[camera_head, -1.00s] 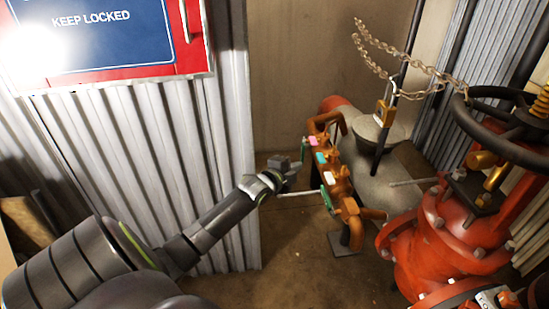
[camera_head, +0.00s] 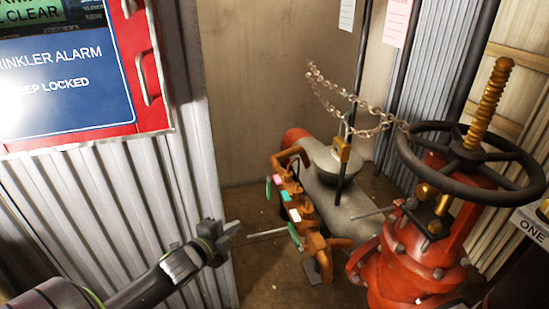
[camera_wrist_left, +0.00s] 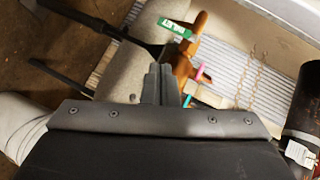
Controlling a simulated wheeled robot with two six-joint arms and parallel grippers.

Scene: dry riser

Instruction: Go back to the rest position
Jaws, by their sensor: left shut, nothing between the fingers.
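My left gripper (camera_head: 229,230) is shut and empty, at the end of my arm coming in from the lower left. It hangs in front of the corrugated metal panel's right edge, left of the orange-brown valve manifold (camera_head: 312,243), with a gap between them in the picture. In the left wrist view the closed fingers (camera_wrist_left: 162,78) point towards the manifold's green tag (camera_wrist_left: 174,27), with nothing between them. My right gripper does not show in either view.
A red alarm cabinet (camera_head: 146,62) is above left, over the corrugated panel (camera_head: 185,185). A grey pipe (camera_head: 352,205), padlock (camera_head: 341,150) and chain (camera_head: 372,108) are beyond the manifold. A red valve (camera_head: 410,260) with a black handwheel (camera_head: 525,165) stands right. Thin levers jut out near the manifold.

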